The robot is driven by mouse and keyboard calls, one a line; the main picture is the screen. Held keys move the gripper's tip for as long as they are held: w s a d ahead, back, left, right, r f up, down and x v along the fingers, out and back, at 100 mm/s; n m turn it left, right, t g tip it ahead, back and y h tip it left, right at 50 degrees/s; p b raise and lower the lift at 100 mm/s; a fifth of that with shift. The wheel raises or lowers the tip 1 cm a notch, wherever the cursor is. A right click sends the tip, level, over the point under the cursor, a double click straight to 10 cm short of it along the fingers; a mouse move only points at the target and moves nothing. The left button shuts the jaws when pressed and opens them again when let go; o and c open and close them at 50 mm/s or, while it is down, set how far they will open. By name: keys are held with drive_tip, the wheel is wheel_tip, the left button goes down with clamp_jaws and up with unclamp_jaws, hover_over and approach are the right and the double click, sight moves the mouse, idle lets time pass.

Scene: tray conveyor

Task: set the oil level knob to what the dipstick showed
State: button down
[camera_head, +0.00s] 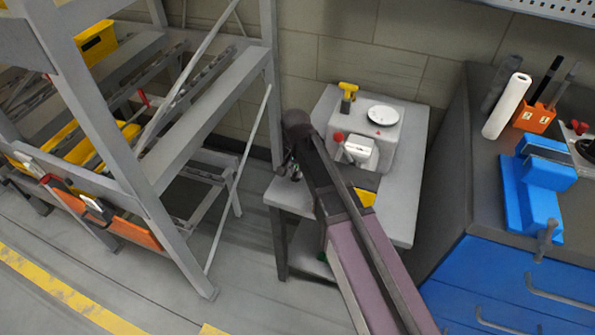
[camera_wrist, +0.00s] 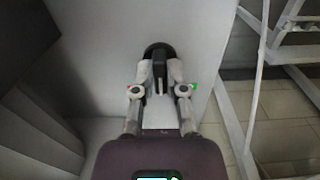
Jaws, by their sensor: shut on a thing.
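In the wrist view my gripper (camera_wrist: 161,78) is shut on a dark knob (camera_wrist: 158,50) with a raised bar across its round base, set in a pale flat face. The fingers lie on either side of the bar. No scale or pointer mark on the knob can be read. In the head view a yellow T-shaped handle (camera_head: 348,87), perhaps the dipstick's, stands upright in a dark socket on a pale grey box (camera_head: 398,142). My arm hides the knob there. No oil mark shows.
The box stands on a small grey table (camera_head: 402,205). A metal rack (camera_head: 190,140) is at left, a bench with a blue vise (camera_head: 537,190) at right.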

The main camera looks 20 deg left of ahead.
drive_tip(key=shift+d, duration=0.2)
drive_tip(key=shift+a, duration=0.1)
drive_tip(key=shift+m, duration=0.4)
drive_tip(key=m, duration=0.8)
idle(0.3)
